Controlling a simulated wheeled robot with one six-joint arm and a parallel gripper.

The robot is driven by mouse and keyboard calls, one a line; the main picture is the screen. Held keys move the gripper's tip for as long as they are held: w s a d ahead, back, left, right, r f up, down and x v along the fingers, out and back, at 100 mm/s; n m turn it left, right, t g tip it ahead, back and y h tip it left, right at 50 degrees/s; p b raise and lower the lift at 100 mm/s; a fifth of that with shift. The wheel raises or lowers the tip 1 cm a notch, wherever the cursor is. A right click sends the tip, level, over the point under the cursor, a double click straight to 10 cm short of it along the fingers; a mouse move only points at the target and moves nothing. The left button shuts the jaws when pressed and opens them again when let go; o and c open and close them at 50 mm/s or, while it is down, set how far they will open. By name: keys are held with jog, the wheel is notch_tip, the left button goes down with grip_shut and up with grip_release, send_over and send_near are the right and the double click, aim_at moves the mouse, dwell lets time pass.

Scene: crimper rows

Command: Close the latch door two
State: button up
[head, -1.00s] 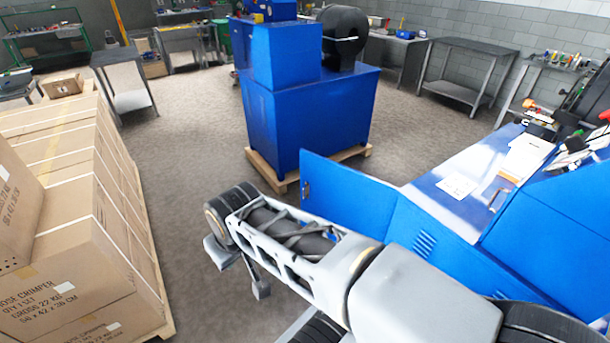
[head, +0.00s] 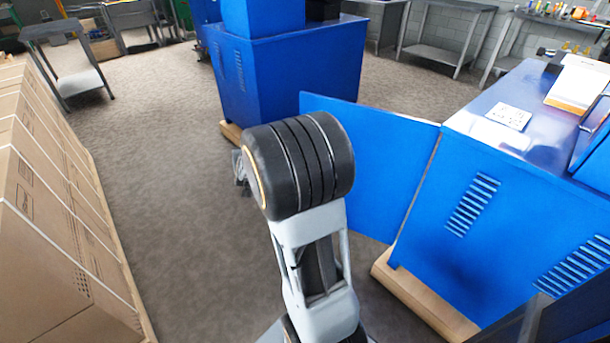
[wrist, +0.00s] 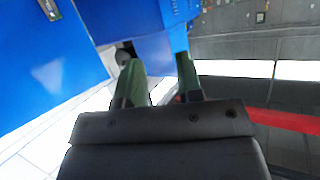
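A blue door panel (head: 385,155) stands swung out from the blue cabinet (head: 510,215) on the right in the head view. Its lower left part is hidden behind my arm. My gripper is mostly hidden there, behind the dark wrist joint. In the wrist view my gripper (wrist: 160,72) shows two green fingers apart, with nothing between them. A blue panel (wrist: 45,65) fills the left of that view, with a small dark fitting (wrist: 48,9) at its top. I cannot tell whether this panel is the same door. The fingers appear clear of it.
Strapped cartons (head: 60,230) line the left. Another blue machine (head: 290,75) stands behind the door on a wooden pallet. A pallet edge (head: 425,295) juts out under the right cabinet. Grey floor (head: 175,150) is open between the cartons and machines. Benches stand at the back.

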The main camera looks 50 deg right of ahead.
jog(key=s+d+f+m+g+h+b, duration=0.2)
jog(key=d+f+h+b, duration=0.25)
jog(key=d+f, duration=0.3)
jog(key=s+d+f+m+g+h+b, duration=0.2)
jog(key=d+f+m+h+b, duration=0.15)
jog(key=d+f+b, duration=0.35)
jog(key=shift+n, duration=0.35)
jog(key=b+x, duration=0.1)
jog(key=x, duration=1.1)
jog(key=shift+w+d+f, duration=0.1)
jog(key=shift+w+d, duration=0.2)
jog(key=shift+c, duration=0.4)
grip_shut()
